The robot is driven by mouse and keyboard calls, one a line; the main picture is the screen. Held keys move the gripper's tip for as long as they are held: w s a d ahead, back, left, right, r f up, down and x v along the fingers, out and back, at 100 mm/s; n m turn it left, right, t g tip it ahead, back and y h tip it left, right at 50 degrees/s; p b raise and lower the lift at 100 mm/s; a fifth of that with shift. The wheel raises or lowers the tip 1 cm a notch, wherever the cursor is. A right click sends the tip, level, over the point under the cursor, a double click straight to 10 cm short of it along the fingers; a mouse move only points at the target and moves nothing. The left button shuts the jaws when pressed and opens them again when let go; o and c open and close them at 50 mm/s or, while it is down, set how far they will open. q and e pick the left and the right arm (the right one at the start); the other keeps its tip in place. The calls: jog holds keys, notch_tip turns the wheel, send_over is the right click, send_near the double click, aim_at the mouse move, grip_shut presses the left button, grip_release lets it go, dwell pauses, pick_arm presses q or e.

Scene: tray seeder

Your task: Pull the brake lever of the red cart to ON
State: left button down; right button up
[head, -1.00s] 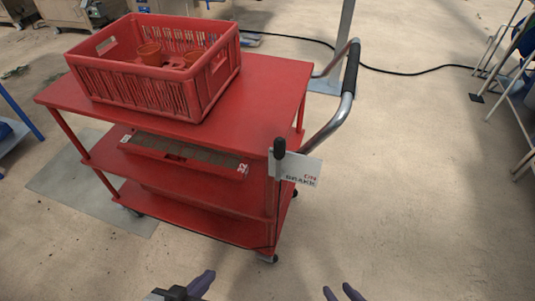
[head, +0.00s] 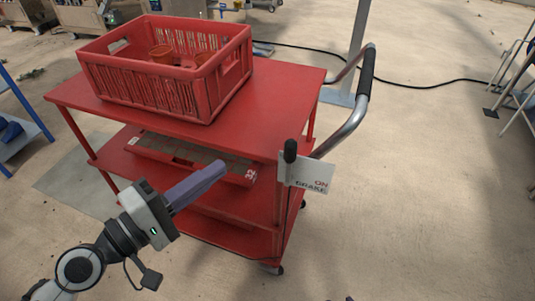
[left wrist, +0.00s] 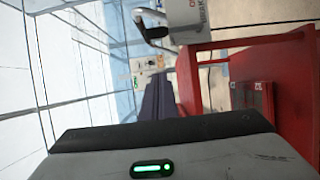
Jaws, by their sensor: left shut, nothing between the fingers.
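The red cart (head: 265,125) stands in the middle of the head view and also fills the right of the left wrist view (left wrist: 260,62). Its brake lever (head: 290,152) has a black knob on a thin, upright rod at the cart's near right corner, beside a white sign (head: 318,174) reading ON and BRAKE. The sign shows partly in the left wrist view (left wrist: 188,14). My left gripper (head: 222,169) is shut and empty, left of the lever and apart from it, pointing its way; its purple fingers show in the left wrist view (left wrist: 157,97). Only a tiny tip of my right gripper (head: 349,298) shows.
A red crate (head: 165,90) with pots stands on the cart's top shelf. A tray (head: 190,160) lies on the middle shelf. The cart's push handle (head: 352,115) curves out to the right, near a post (head: 358,45).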

aim_at(289, 164)
jog(key=shift+r, duration=0.1)
